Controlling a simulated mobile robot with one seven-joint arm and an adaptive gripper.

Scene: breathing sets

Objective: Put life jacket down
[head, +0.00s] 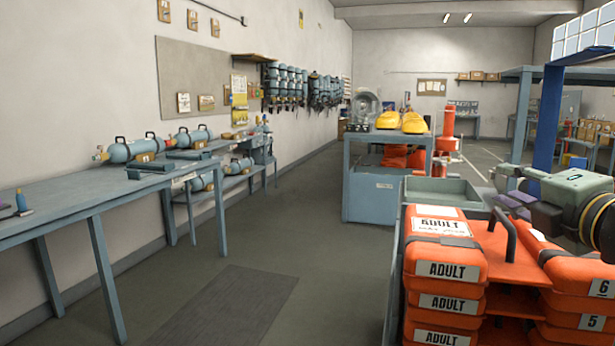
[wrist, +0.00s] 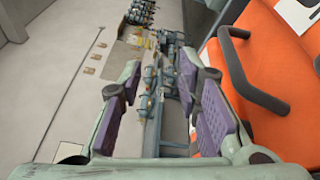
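Orange packs marked "ADULT", which look like the life jackets, are stacked (head: 443,262) at the lower right of the head view. More orange packs with numbers (head: 590,305) are stacked to their right. In the wrist view an orange surface (wrist: 262,60) with a dark handle (wrist: 250,80) lies right of the fingers. My gripper (head: 508,190) is above and behind the stacks in the head view. In the wrist view its fingers (wrist: 163,105) with purple pads stand apart, with nothing held between them. No life jacket is in my gripper.
A green-grey tray (head: 442,190) is behind the left stack. A bench (head: 385,141) with yellow items stands farther back. A long blue-grey table (head: 70,190) and blue cylinders (head: 135,150) line the left wall. The middle floor (head: 300,235) is clear. A blue post (head: 548,120) rises behind my arm.

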